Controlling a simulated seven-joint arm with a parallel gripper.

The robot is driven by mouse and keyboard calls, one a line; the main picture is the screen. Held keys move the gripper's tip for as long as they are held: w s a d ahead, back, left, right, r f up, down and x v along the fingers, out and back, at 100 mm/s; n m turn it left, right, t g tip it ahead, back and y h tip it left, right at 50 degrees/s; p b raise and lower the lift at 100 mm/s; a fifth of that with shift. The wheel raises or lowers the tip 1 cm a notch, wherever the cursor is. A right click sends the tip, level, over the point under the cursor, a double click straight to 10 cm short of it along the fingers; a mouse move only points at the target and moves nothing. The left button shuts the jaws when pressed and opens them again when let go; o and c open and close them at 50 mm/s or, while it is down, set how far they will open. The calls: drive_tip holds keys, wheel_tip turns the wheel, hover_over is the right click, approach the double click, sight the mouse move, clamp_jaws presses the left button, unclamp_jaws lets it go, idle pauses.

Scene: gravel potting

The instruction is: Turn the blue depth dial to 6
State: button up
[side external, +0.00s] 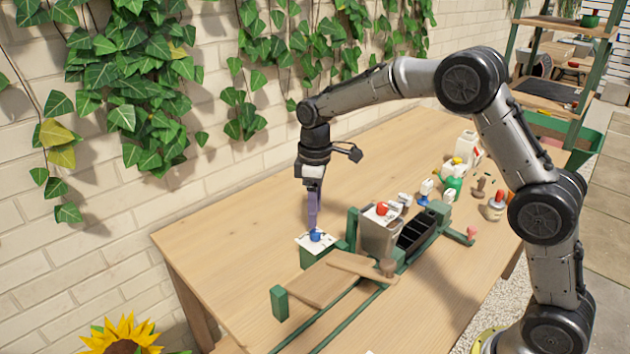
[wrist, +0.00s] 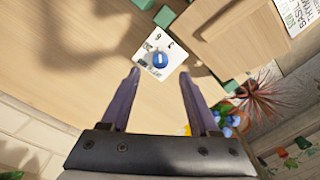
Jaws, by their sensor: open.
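The blue depth dial (wrist: 160,60) sits on a white plate (wrist: 148,72) with dark markings. A light pointer line shows on its top, but the number it points to is too small to read. In the side external view the dial (side external: 316,235) and its plate (side external: 326,244) sit on a green block at the left end of the green wooden rig. My gripper (wrist: 160,82) is open, its two purple fingers apart and empty, with the dial ahead of the gap between them. In the side external view my gripper (side external: 313,226) points down just above the dial, and I cannot tell whether it touches.
A grey hopper (side external: 380,235) with a red knob stands right of the dial. A wooden board (side external: 318,284) and green rails lie in front. Several bottles stand farther right. The table left of the dial is clear, with a brick wall behind.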

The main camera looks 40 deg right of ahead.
wheel_tip(320, 180, up, 9)
idle(0.3)
drive_tip(key=shift+d, duration=0.1)
wheel_tip(320, 180, up, 9)
drive_tip(key=t, duration=0.2)
hover_over(318, 232)
drive_tip(key=s, duration=0.5)
drive_tip(key=s+d+r+m+t, duration=0.1)
drive_tip(key=s+r+t, duration=0.15)
drive_tip(key=s, duration=0.75)
drive_tip(key=s+f+m, duration=0.3)
drive_tip(key=s+f, duration=0.1)
drive_tip(key=s, duration=0.4)
drive_tip(key=s+d+f+m+t, duration=0.1)
drive_tip(key=s+f+m, duration=0.2)
drive_tip(key=s+f, duration=0.2)
drive_tip(key=s, duration=0.2)
drive_tip(key=shift+s+f, duration=0.3)
drive_tip(key=shift+s, duration=0.05)
